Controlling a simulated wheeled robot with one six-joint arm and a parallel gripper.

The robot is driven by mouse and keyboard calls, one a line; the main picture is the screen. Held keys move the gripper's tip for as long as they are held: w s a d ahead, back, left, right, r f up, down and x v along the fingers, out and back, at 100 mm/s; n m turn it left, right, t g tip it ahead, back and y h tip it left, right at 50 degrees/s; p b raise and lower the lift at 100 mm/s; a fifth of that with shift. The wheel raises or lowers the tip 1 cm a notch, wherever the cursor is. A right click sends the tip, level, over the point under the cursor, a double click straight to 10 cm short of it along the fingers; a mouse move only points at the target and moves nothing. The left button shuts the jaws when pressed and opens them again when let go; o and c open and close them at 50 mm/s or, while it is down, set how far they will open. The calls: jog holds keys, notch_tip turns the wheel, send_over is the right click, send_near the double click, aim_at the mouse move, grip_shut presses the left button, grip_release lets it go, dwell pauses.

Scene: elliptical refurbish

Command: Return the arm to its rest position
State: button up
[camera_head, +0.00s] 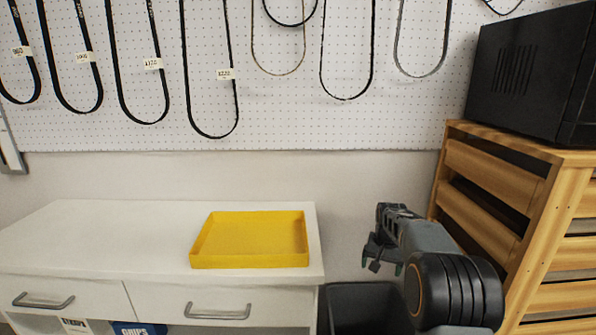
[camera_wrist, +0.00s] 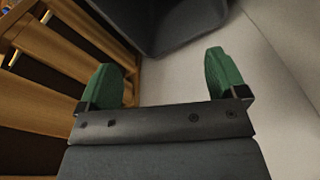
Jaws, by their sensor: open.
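My gripper (camera_head: 384,268) is at the right of the head view, in front of the gap between the white cabinet and the wooden rack. In the wrist view its two green fingers (camera_wrist: 168,80) stand wide apart with nothing between them. My arm shows at the lower right of the head view, bent, with the gripper pointing away from me and somewhat down. The rest of the arm is out of view.
A yellow tray (camera_head: 250,262) sits empty on the white cabinet (camera_head: 100,240). A black bin (camera_head: 362,305) stands between the cabinet and the wooden rack (camera_head: 490,175), beneath my gripper. A black box (camera_head: 525,75) tops the rack. Belts (camera_head: 237,105) hang on the pegboard.

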jog(key=s+a+r+n+t+p, duration=0.1)
jog(key=s+a+r+p, duration=0.2)
jog(key=s+r+p, duration=0.5)
jog(key=s+a+r+n+t+p, duration=0.1)
jog(key=s+a+r+p, duration=0.15)
jog(key=s+r, duration=0.65)
jog(key=s+a+r+n+p, duration=0.2)
jog(key=s+a+r+p, duration=0.1)
jog(key=s+r+p, duration=0.5)
jog(key=s, duration=0.3)
jog(key=shift+s+a+r+n+t, duration=0.2)
jog(key=shift+r+n+t, duration=0.1)
jog(key=shift+t, duration=0.1)
jog(key=shift+s+f, duration=0.15)
jog(key=shift+s, duration=0.15)
jog(key=shift+c, duration=0.3)
